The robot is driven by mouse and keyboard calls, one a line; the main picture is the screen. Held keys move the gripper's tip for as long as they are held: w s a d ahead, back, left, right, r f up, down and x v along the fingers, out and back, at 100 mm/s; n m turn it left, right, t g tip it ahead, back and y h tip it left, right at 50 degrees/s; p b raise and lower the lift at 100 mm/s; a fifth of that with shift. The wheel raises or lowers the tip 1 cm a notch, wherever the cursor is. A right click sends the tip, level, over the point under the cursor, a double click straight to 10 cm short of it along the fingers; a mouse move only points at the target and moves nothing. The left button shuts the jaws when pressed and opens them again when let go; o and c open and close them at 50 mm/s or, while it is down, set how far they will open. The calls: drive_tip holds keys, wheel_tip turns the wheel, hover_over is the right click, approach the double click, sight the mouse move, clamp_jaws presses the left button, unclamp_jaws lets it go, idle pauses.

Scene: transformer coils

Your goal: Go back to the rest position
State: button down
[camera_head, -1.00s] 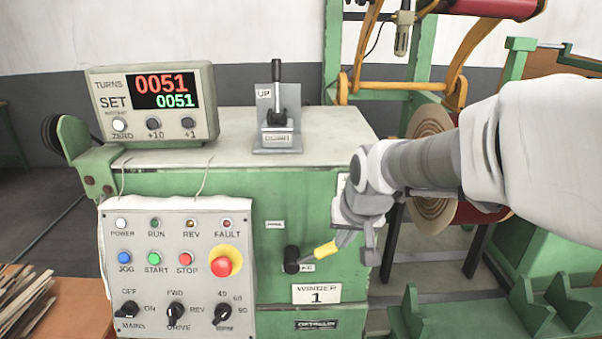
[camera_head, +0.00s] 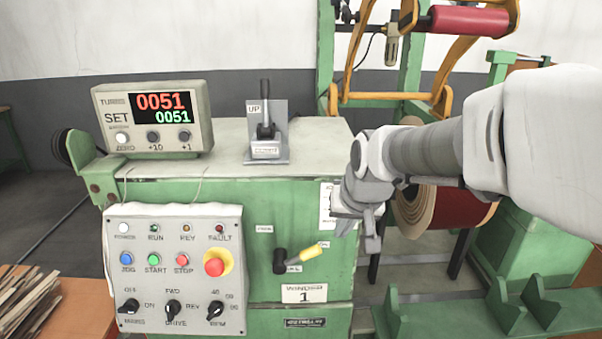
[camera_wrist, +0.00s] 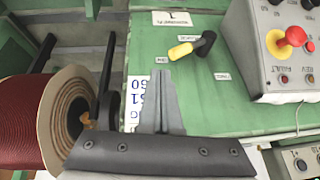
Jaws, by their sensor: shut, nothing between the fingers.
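My gripper (camera_head: 358,236) is in front of the right part of the green winder cabinet (camera_head: 200,188), to the right of the yellow-tipped black lever (camera_head: 308,252). It is shut and holds nothing. In the wrist view my gripper (camera_wrist: 163,85) shows as a grey wedge of closed fingers, apart from the yellow-handled lever (camera_wrist: 184,50) beyond it. The lever's yellow grip points up and to the right in the head view.
A control panel (camera_head: 180,232) with a red stop button (camera_head: 214,267) is left of the lever. The counter box (camera_head: 152,118) reads 0051 twice. A dark red coil (camera_head: 462,206) stands right, behind my arm. Green cradles (camera_head: 500,312) stand lower right.

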drive_tip(key=s+d+r, duration=0.1)
drive_tip(key=s, duration=0.9)
drive_tip(key=s+d+r+n+h, duration=0.1)
drive_tip(key=s+d, duration=0.1)
drive_tip(key=s, duration=0.7)
drive_tip(key=shift+s+d+r+p, duration=0.15)
drive_tip(key=shift+s+r+p, duration=0.15)
drive_tip(key=shift+s+r, duration=0.1)
